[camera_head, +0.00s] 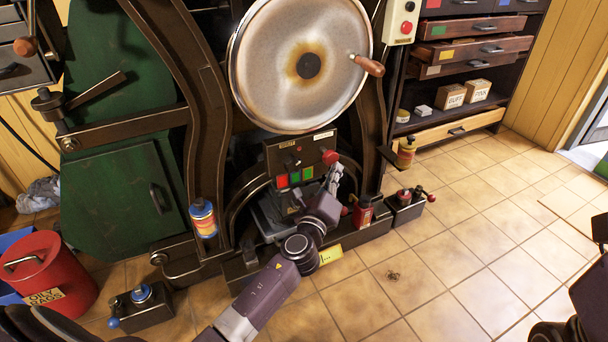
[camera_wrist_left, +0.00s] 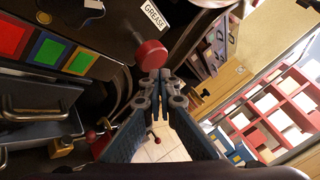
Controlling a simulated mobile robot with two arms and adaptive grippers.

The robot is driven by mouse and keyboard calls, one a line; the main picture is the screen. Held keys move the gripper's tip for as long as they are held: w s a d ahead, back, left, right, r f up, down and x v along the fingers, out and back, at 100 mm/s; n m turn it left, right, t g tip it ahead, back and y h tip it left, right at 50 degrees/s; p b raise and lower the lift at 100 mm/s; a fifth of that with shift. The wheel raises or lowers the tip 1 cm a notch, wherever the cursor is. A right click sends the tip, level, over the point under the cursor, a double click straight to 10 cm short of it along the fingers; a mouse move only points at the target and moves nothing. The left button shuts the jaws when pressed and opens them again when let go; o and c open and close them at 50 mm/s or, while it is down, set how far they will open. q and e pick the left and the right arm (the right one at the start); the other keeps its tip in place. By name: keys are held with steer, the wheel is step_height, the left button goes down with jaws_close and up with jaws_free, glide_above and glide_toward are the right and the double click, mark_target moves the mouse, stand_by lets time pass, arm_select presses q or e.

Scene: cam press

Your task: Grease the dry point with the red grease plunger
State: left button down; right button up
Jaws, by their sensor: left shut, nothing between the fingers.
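The red grease plunger (camera_head: 329,157) has a round red knob on the right end of the dark panel on the press. In the left wrist view the knob (camera_wrist_left: 150,54) sits just beyond my fingertips, beside a white "GREASE" label (camera_wrist_left: 155,15). My left gripper (camera_head: 335,174) is shut and empty, just below the knob in the head view. In the wrist view its fingertips (camera_wrist_left: 162,78) look very close to the knob; I cannot tell whether they touch. I cannot identify the dry point. My right gripper is not clearly seen.
The panel carries red and green squares (camera_head: 295,176) left of the plunger. A large metal disc (camera_head: 300,65) with a wooden handle hangs above. A red bottle (camera_head: 363,211) and a small box (camera_head: 404,208) with a red-knobbed lever stand to the right. Tiled floor (camera_head: 450,255) is open at front right.

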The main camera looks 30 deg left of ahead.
mark_target(329, 163)
arm_select(q)
steer(key=shift+w+a, duration=0.2)
steer(key=shift+a, duration=0.1)
steer(key=shift+w+a+r, duration=0.1)
steer(key=shift+w+a, duration=0.3)
steer(key=shift+a, duration=0.2)
steer(key=shift+w+a, duration=0.4)
steer(key=shift+a, duration=0.15)
stand_by(1.2)
steer(key=shift+s+d, duration=0.4)
steer(key=shift+d, duration=0.1)
steer(key=shift+s+d, duration=0.7)
steer(key=shift+d, duration=0.15)
steer(key=shift+d, duration=0.1)
steer(key=s+d, duration=0.3)
steer(key=d, duration=0.1)
steer(key=shift+s+d, duration=0.35)
